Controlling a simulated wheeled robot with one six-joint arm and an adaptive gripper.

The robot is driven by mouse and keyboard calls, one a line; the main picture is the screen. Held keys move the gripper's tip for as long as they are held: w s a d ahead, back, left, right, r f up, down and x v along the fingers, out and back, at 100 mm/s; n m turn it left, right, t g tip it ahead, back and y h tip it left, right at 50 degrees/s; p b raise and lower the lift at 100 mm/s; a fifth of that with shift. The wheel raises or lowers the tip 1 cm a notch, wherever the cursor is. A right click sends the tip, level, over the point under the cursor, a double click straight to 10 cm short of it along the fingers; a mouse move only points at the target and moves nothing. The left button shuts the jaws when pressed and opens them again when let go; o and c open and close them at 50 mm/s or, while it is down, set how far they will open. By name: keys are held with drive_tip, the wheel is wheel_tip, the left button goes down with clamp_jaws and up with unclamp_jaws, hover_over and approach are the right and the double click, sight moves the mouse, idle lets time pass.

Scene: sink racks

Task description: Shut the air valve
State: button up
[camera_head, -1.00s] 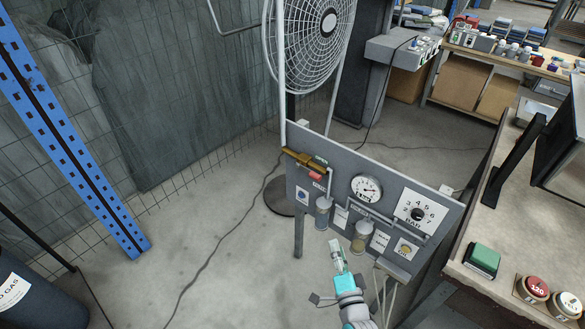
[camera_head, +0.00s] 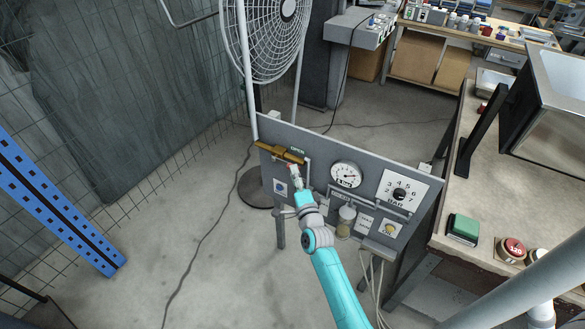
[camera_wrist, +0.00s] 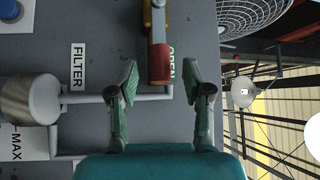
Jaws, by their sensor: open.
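The air valve (camera_head: 275,152) is a brass body with a lever at the upper left of the grey panel. In the wrist view its lever (camera_wrist: 157,28) shows end-on from above, with a dark red end (camera_wrist: 160,64). A green OPEN label (camera_wrist: 172,64) is beside it and also shows in the head view (camera_head: 297,150). My gripper (camera_head: 292,170) is just below and right of the valve. In the wrist view my gripper (camera_wrist: 160,73) is open, one finger on each side of the red end. I cannot tell whether it touches; nothing is held.
The panel (camera_head: 320,150) carries a pressure gauge (camera_head: 346,174), a numbered dial (camera_head: 400,193) and a filter bowl (camera_head: 346,219). Pipes run close to the valve. A fan (camera_head: 262,38) stands behind, a workbench (camera_head: 450,200) is at right.

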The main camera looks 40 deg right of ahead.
sight(286, 165)
drive_tip(key=shift+x, duration=1.75)
drive_tip(key=shift+s, duration=0.1)
drive_tip(key=shift+c, duration=0.2)
clamp_jaws()
